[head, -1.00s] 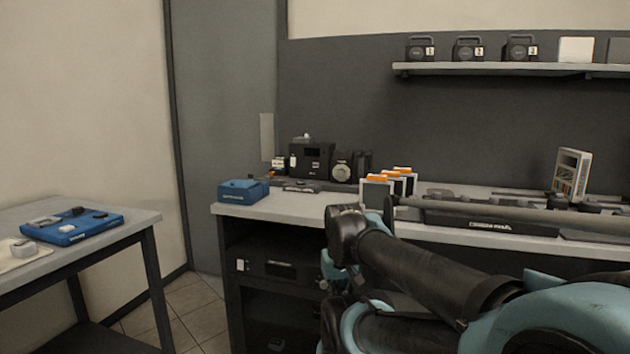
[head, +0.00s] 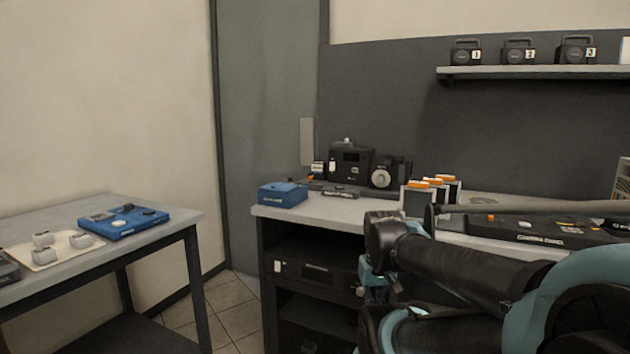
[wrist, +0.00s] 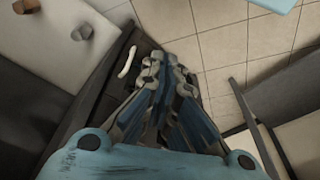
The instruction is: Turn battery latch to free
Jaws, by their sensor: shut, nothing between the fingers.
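A black camera-like unit (head: 350,165) stands at the back left of the counter, with a pale round dial (head: 381,178) beside it. I cannot make out a battery latch for certain in either view. My gripper (wrist: 166,62) shows in the wrist view, its fingers together with nothing between them. It hangs above the tiled floor, beside a dark cabinet front with a pale handle (wrist: 127,62), and touches nothing I can see. In the head view my arm reaches in front of the counter, and the gripper cannot be clearly made out there.
The counter (head: 325,208) also holds a blue box (head: 283,195) and orange-topped cards (head: 418,200). A side table (head: 185,216) on the left carries a blue tray (head: 125,226) and a cream tray (head: 75,256). Tiled floor (head: 238,310) lies between. A shelf (head: 540,72) hangs above.

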